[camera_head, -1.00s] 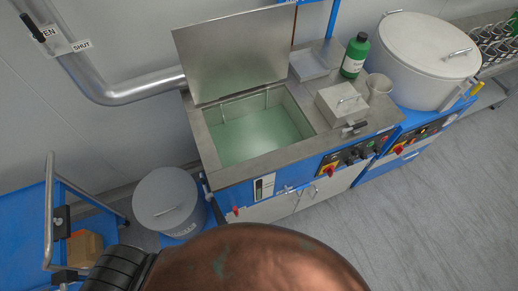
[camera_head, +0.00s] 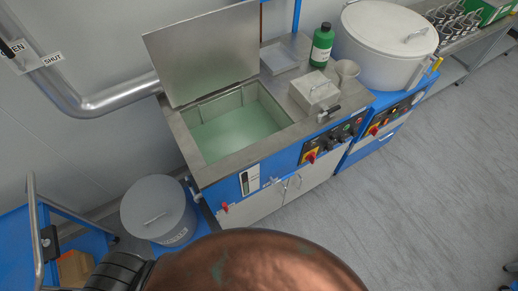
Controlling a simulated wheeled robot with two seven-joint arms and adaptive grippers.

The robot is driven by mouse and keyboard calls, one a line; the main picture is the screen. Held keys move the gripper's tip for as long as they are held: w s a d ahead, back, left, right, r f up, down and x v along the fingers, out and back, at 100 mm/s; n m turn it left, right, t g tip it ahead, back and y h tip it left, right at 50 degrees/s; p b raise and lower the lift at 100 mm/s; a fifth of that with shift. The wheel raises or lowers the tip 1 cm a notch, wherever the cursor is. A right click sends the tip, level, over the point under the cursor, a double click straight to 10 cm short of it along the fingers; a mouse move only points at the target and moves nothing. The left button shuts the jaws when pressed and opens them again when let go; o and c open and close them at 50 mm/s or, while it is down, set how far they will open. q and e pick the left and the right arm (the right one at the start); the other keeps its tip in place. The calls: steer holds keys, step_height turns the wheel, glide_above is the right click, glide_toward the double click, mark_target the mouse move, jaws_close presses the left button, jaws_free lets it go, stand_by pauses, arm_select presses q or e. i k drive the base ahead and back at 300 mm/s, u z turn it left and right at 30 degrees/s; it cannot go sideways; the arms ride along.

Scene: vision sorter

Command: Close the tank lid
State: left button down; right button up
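The tank (camera_head: 212,167) is a steel-topped machine with a blue front panel, and its square basin holds pale green liquid (camera_head: 235,135). Its flat steel lid (camera_head: 205,55) stands open, tilted up and back from the basin's rear edge. A large copper-coloured rounded object (camera_head: 255,265) fills the bottom middle, close to the camera. A black ribbed part (camera_head: 118,272) touches or overlaps its left side; I cannot tell whether it is part of a gripper. Neither gripper's fingers can be made out, and no gripper is near the lid.
A small steel box lid (camera_head: 313,90), a green bottle (camera_head: 321,47) and a beaker (camera_head: 346,72) stand right of the basin. A large white drum (camera_head: 385,50) is further right. A grey lidded bin (camera_head: 157,208) and blue cart (camera_head: 18,235) are at left.

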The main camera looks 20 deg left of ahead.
mark_target(193, 57)
steer(key=u, duration=0.25)
steer(key=k, duration=1.1)
steer(key=u, duration=0.15)
steer(key=i, duration=1.1)
steer(key=u, duration=0.7)
